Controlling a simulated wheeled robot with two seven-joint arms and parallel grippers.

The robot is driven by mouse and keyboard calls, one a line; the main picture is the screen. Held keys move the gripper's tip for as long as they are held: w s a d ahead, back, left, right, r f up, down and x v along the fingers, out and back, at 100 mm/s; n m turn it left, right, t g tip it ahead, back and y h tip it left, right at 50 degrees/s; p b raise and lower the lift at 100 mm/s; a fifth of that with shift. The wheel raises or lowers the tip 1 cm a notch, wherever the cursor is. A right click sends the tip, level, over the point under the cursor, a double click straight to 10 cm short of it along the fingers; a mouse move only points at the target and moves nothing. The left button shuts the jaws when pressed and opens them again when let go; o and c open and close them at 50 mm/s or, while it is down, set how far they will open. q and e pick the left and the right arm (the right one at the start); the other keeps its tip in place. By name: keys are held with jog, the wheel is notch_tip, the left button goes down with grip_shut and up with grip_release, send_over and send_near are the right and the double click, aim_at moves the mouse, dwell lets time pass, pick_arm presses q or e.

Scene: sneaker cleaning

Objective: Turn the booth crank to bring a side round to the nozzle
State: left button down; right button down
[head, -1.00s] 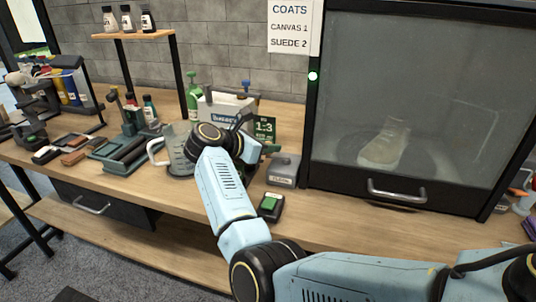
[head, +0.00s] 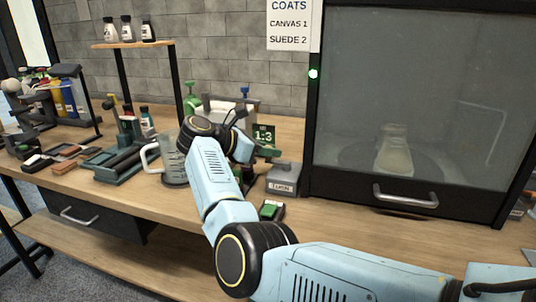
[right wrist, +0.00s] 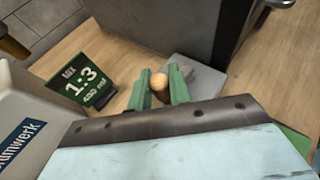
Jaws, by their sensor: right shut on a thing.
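The spray booth (head: 318,150) stands at the right with its glass front down. Behind the hazy glass a pale sneaker (head: 394,155) stands on a round turntable, seen nearly end-on. A grey crank box labelled TURN (head: 283,180) sits on the bench just left of the booth. My right gripper (head: 268,150) is beside and above this box, mostly hidden by its own wrist in the head view. In the right wrist view its green fingers are shut on a round wooden crank knob (right wrist: 158,80). The nozzle cannot be made out. My left gripper is not in view.
A green 1:3 sign (head: 264,135) and a light-coloured machine stand close behind my gripper. A clear jug (head: 174,165) is to its left. A small green-topped block (head: 271,210) lies in front of the crank box. A green light (head: 313,73) shows on the booth frame.

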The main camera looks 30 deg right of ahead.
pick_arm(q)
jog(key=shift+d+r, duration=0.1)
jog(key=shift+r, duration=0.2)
pick_arm(e)
jog(key=c, duration=1.3)
grip_release()
jog(key=shift+w+a+r, duration=0.1)
jog(key=shift+a+r, duration=0.05)
jog(key=shift+a, duration=0.1)
jog(key=p+v, duration=0.1)
jog(key=v, duration=0.9)
jog(key=shift+a+r, duration=0.1)
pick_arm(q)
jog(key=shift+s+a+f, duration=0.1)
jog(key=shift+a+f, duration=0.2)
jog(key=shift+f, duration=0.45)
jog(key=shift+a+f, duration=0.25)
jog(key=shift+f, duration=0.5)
pick_arm(e)
jog(key=shift+v, duration=1.3)
